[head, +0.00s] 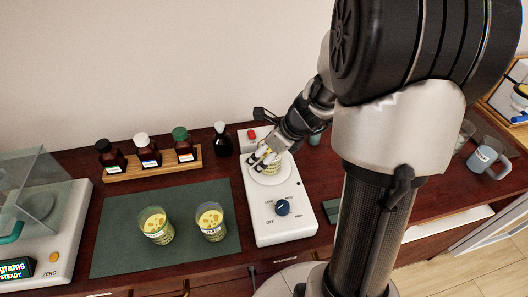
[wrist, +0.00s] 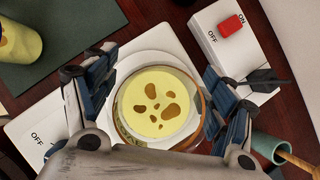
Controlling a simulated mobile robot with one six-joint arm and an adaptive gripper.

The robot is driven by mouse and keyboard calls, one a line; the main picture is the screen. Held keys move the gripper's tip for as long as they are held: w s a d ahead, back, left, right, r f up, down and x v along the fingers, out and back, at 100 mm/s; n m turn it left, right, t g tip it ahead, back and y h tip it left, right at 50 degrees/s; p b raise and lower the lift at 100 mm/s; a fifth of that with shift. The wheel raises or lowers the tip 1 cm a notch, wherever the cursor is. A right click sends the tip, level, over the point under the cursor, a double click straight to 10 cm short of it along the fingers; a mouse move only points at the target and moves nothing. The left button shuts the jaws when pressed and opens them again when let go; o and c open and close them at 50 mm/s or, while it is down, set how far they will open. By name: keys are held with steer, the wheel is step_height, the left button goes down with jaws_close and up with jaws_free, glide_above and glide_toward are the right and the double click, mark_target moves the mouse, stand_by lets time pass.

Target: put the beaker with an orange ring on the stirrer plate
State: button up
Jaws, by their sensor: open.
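The beaker with an orange ring (wrist: 158,105) stands upright on the round white top (wrist: 150,59) of the stirrer plate. It holds yellow contents with brown spots, and the orange band shows at its right side in the wrist view. In the head view the beaker (head: 271,169) is partly hidden by my gripper. The stirrer plate (head: 285,232) is a white box with a dark blue knob at its front. My gripper (head: 263,160) is open, with one finger on each side of the beaker; gaps show between the fingers and the glass.
Two similar beakers stand on the green mat (head: 185,255), one left (head: 156,228) and one right (head: 211,224). A wooden rack (head: 155,170) with bottles and a dark bottle (head: 221,142) stand behind. A switch box (wrist: 225,45) is behind the plate. A scale (head: 45,235) is far left.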

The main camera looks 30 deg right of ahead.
steer(key=p+v, duration=0.5)
steer(key=v, duration=0.7)
